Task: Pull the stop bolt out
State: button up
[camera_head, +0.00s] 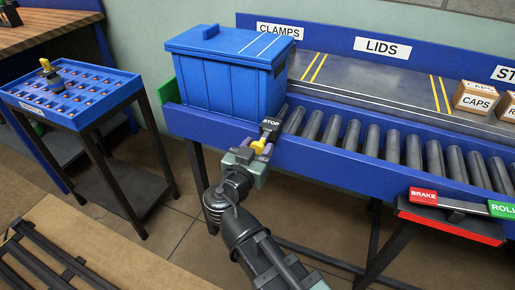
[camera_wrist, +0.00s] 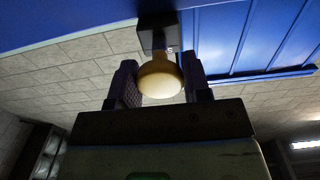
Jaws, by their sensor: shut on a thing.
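The stop bolt has a yellow knob (camera_head: 259,147) and sits at the front edge of the blue conveyor frame, under a black block labelled STOP (camera_head: 270,127). My gripper (camera_head: 256,155) is at the knob in the head view and shut on it. In the wrist view, the pale yellow knob (camera_wrist: 159,78) lies between my two dark fingers (camera_wrist: 158,88). A dark square block (camera_wrist: 157,32) shows behind the knob.
A blue lidded bin (camera_head: 225,75) stands on the conveyor just behind the bolt. Bare rollers (camera_head: 372,137) run to the right. A BRAKE button (camera_head: 423,196) is at the front right. A blue tray stand (camera_head: 70,92) is at the left, with open floor between.

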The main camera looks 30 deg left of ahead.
jog(key=shift+s, duration=0.3)
jog(key=shift+c, duration=0.5)
jog(key=shift+s+d, duration=0.15)
jog(key=shift+s, duration=0.5)
jog(key=o, duration=1.3)
jog(key=s+d, duration=0.1)
jog(key=s, duration=0.9)
jog(key=shift+s+d, duration=0.35)
jog(key=shift+d, duration=0.05)
